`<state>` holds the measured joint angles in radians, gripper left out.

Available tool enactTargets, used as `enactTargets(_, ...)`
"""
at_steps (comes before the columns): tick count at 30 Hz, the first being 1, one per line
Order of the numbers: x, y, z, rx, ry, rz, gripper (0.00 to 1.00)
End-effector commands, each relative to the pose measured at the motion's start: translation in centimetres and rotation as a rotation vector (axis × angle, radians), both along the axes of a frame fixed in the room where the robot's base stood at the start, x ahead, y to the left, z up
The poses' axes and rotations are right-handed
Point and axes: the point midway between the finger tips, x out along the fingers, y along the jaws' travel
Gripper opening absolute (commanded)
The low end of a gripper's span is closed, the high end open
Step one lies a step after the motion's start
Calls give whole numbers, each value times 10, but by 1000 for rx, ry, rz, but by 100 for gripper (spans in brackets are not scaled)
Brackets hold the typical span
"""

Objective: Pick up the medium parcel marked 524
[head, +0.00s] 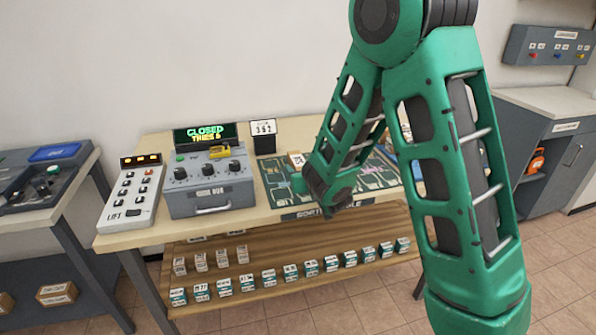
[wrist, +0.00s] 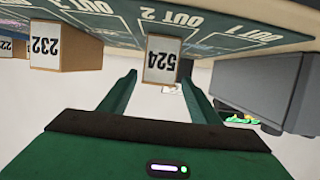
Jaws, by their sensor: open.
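The wrist view is upside down. The parcel marked 524 (wrist: 163,60) is a small tan box with a white label facing me. It sits on the dark green sorting mat (wrist: 95,22), by the OUT 2 marking. My gripper (wrist: 159,76) is open, its two green fingers apart, one to either side of the 524 parcel in the picture. I cannot tell how far the parcel reaches between them. In the head view my arm comes down over the mat and hides much of it. A small parcel (head: 296,160) shows there behind my forearm, its number unreadable.
A parcel marked 232 (wrist: 62,46) stands beside 524, with another marked 22 at the edge. Several small parcels line the lower shelf (head: 300,243).

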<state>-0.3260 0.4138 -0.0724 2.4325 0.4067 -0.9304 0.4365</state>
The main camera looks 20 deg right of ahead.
Motion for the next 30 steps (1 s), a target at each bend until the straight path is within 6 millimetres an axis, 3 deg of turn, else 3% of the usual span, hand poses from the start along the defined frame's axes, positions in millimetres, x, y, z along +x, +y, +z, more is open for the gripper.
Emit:
enactTargets(13,48,-4,-5,-1,0,-2,57)
enactTargets(23,55,-3,-7,-1,-1,-1,57)
enactTargets(30,54,-3,-7,0,0,-1,6)
